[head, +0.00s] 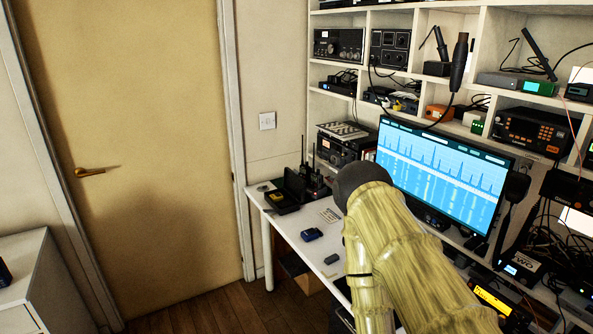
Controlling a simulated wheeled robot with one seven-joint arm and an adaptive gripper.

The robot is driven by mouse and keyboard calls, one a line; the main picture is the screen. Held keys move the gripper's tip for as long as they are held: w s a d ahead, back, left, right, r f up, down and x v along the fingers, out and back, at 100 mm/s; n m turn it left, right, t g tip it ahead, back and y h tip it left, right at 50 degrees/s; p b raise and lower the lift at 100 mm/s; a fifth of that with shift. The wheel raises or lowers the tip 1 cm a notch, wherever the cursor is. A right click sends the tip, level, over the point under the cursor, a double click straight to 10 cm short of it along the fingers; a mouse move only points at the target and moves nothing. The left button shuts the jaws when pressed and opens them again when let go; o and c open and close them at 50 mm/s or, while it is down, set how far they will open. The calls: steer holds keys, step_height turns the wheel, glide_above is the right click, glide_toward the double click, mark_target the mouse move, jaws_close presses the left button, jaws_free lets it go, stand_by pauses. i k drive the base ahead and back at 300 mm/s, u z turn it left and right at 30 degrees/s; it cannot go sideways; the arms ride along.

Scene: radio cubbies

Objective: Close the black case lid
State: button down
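The black case (282,201) sits at the far left end of the white desk in the head view, small and dark. Its lid (296,186) looks raised at the back, so the case appears open. Something small and yellow shows in its base. My arm, in a yellowish sleeve, crosses the right foreground, with a dark rounded end to the right of the case and apart from it in the picture. I cannot see my gripper's fingers.
Handheld radios (316,184) stand right beside the case. A small blue item (311,234) and a dark item (331,259) lie on the desk (292,229). A monitor (440,175) and radio-filled cubbies occupy the right. Floor (225,310) is clear before the door (130,150).

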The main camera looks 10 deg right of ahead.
mark_target(294, 183)
steer(key=u, duration=0.8)
steer(key=i, duration=1.15)
steer(key=u, duration=0.1)
